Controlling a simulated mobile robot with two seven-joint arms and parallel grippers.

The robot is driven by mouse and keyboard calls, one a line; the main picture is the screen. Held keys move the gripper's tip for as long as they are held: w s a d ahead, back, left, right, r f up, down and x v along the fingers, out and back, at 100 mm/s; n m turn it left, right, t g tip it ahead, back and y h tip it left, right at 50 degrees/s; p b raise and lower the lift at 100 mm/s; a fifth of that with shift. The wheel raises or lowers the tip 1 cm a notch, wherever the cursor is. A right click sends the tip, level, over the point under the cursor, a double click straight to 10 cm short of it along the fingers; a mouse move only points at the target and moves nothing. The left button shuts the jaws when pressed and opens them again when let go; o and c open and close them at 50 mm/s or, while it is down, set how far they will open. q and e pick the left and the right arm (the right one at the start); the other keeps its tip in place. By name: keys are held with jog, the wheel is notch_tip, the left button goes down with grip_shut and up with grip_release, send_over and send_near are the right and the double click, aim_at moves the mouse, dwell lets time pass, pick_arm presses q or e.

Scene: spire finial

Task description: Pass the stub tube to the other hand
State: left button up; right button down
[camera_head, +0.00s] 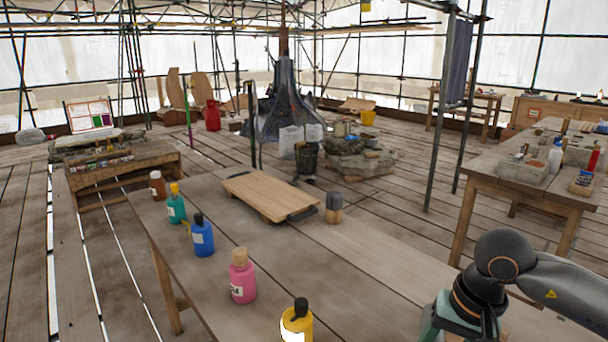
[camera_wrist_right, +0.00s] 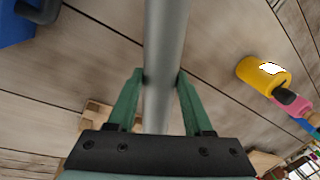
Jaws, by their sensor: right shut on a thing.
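The stub tube (camera_wrist_right: 166,45) is a smooth grey cylinder in the right wrist view. It runs from the top edge down between the green fingers of my right gripper (camera_wrist_right: 161,78). The fingers are shut on it, one on each side. The tube's far end is out of the picture and its near end is hidden behind the gripper body. In the head view my right arm comes in at the lower right; its fingers and the tube are cut off below the frame. My left gripper is in neither view.
A wooden workbench (camera_head: 380,255) carries a board (camera_head: 268,194), a dark-and-wood cylinder (camera_head: 334,208), and a row of bottles, including pink (camera_head: 242,278) and yellow (camera_head: 297,325). A blue object (camera_wrist_right: 22,22) is near the gripper. The bench's right part looks clear.

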jog(key=n, duration=0.3)
jog(key=shift+s+a+f+g, duration=0.25)
jog(key=shift+s+f+g, duration=0.05)
jog(key=shift+s, duration=0.1)
jog(key=shift+n, duration=0.7)
jog(key=r+p, duration=0.1)
jog(key=s+r+p, duration=0.1)
jog(key=r+p, duration=0.2)
jog(key=p, duration=0.1)
jog(key=shift+s+r, duration=0.15)
jog(key=shift+s, duration=0.1)
jog(key=r+p, duration=0.1)
jog(key=p, duration=0.1)
jog(key=s+r+p, duration=0.1)
jog(key=r+p, duration=0.1)
jog(key=s+r+p, duration=0.1)
jog(key=p, duration=0.1)
jog(key=shift+r, duration=0.25)
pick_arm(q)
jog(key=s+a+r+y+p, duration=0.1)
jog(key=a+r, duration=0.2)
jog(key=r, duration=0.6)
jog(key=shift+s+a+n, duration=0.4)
pick_arm(e)
jog(key=shift+s+r, duration=0.3)
jog(key=shift+a, duration=0.1)
